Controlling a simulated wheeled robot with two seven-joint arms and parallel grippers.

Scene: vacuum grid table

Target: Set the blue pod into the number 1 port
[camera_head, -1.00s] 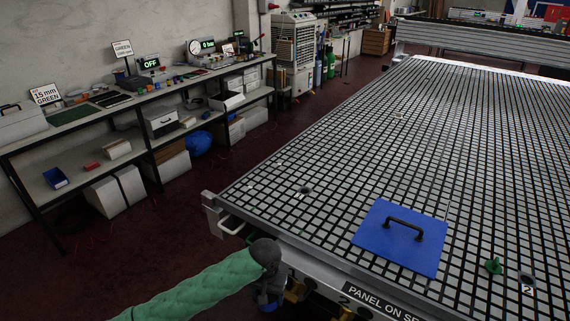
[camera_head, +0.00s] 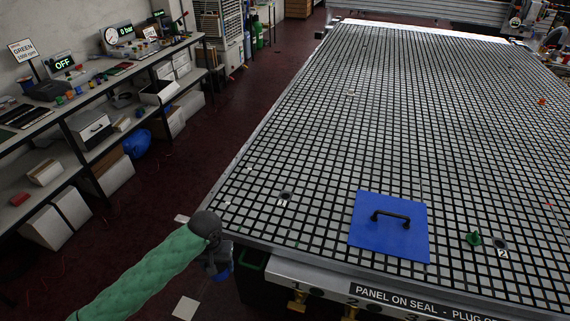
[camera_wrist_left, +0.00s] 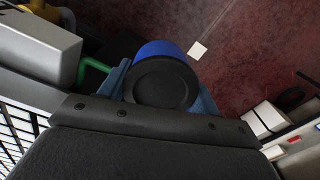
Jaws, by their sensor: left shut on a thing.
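The blue pod (camera_wrist_left: 160,78) is a short cylinder with a dark round end face. My left gripper (camera_wrist_left: 163,92) is shut on it. In the head view my left gripper (camera_head: 218,268) hangs beside the table's near left corner, with a bit of blue showing at its tip. My right gripper is not in view.
A blue plate with a black handle (camera_head: 388,228) lies on the grid table (camera_head: 400,110). Brass valves (camera_head: 298,300) are on the table's front edge. A shelf bench (camera_head: 75,115) stands at left, with floor between.

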